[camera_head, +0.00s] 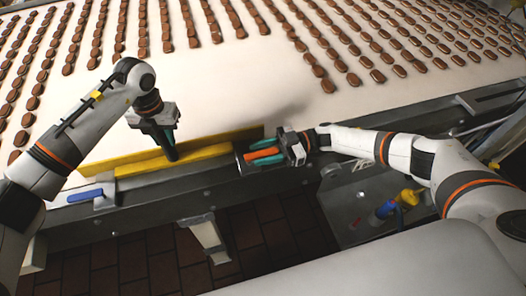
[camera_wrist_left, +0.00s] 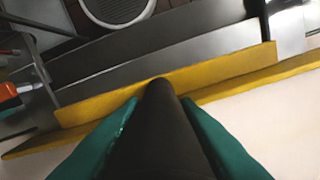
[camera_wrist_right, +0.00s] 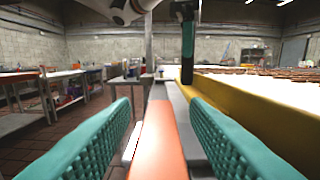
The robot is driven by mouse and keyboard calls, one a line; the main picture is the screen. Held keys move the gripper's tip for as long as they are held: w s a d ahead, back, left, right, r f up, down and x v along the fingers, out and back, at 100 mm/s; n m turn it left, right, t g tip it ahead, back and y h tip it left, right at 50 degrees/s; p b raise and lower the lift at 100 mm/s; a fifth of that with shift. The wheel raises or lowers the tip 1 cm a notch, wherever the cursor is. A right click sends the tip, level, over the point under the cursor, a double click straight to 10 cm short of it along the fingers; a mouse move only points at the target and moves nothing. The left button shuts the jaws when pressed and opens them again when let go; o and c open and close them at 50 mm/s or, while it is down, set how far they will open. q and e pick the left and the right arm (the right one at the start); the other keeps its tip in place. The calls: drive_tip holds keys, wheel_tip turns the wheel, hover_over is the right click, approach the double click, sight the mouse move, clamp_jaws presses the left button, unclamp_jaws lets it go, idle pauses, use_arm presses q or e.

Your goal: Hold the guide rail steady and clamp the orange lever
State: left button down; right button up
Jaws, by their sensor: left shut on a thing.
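The yellow guide rail (camera_head: 215,143) lies along the conveyor's near edge; it also crosses the left wrist view (camera_wrist_left: 90,108). My left gripper (camera_head: 168,137) is shut on the rail's dark upright post (camera_wrist_left: 160,130), with teal fingers on both sides. The orange lever (camera_head: 262,154) sits at the right end of the rail. My right gripper (camera_head: 266,153) is open around it. In the right wrist view the orange lever (camera_wrist_right: 158,145) runs between the two teal fingers, with visible gaps on both sides.
A blue lever (camera_head: 85,196) sits on a bracket at the rail's left end. Rows of brown sandwich biscuits (camera_head: 350,80) cover the white belt (camera_head: 225,80) behind. A blue and yellow object (camera_head: 385,209) is on a grey surface below my right arm.

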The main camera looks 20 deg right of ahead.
use_arm(q)
drive_tip(key=shift+d, duration=0.1)
drive_tip(key=shift+f, duration=0.1)
use_arm(e)
drive_tip(key=d, duration=1.2)
use_arm(q)
drive_tip(key=c, duration=0.9)
unclamp_jaws()
drive_tip(key=shift+c, duration=0.2)
drive_tip(key=shift+r+p, duration=2.2)
drive_tip(key=shift+r, duration=2.45)
use_arm(e)
drive_tip(key=shift+r, duration=2.2)
